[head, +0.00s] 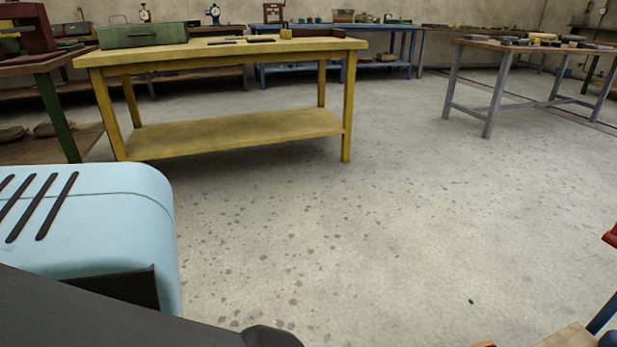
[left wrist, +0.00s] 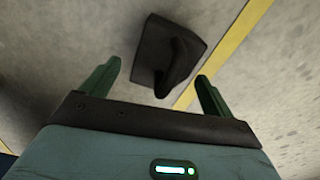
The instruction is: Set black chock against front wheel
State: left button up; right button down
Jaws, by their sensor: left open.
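In the left wrist view a black chock (left wrist: 168,48) with a raised loop-like part lies on the grey floor beside a yellow line. My left gripper (left wrist: 159,70) is open, with its two green fingers apart. The chock shows between and beyond the fingertips, and nothing visible is clamped. I cannot tell the exact gap between fingers and chock. Neither gripper can be made out in the head view, and the chock is not seen there. No wheel shows in either view.
A light blue rounded housing (head: 120,215) with dark slots stands close at left. A yellow table (head: 235,135) with a green box (head: 142,35) is beyond it. A grey-legged table (head: 487,118) stands at back right. The concrete floor between is mostly clear.

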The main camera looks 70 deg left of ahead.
jog(key=shift+w, duration=0.15)
pick_arm(q)
jog(key=shift+r, duration=0.3)
notch_tip(320, 180, up, 12)
jog(key=p, duration=0.7)
jog(key=shift+f, duration=0.25)
pick_arm(e)
notch_tip(320, 180, up, 7)
jog(key=shift+w+t, duration=0.25)
jog(key=shift+t, duration=0.05)
jog(key=shift+w, duration=0.4)
